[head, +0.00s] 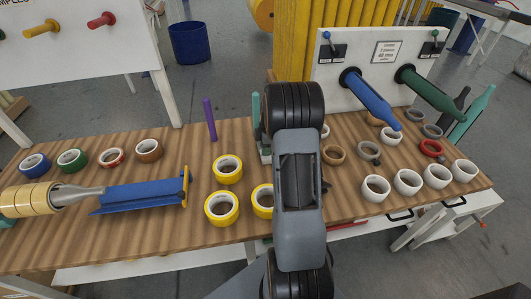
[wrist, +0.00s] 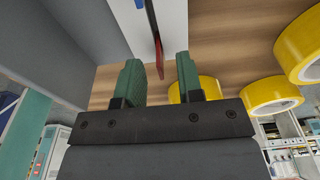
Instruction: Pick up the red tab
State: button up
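The red tab (wrist: 159,58) shows in the wrist view as a thin upright strip, with a blue strip (wrist: 139,4) and a dark strip near it at the top edge, against a white surface (wrist: 170,25). My gripper (wrist: 158,66) has two green fingers standing apart. The tab appears in the gap between them, nearer the right finger at its top, with visible space on both sides. I cannot tell how deep it sits between the fingers. In the head view my arm hides the tab and most of the gripper.
Yellow tape rolls (head: 228,169) stand on the wooden table (head: 150,235) just left of my arm; some show in the wrist view (wrist: 272,94). A purple rod (head: 209,118) stands behind them. White rolls (head: 408,181) and a board with blue (head: 369,98) and green spindles are at the right.

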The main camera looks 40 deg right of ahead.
jog(key=shift+f, duration=0.6)
jog(key=shift+c, duration=0.3)
grip_shut()
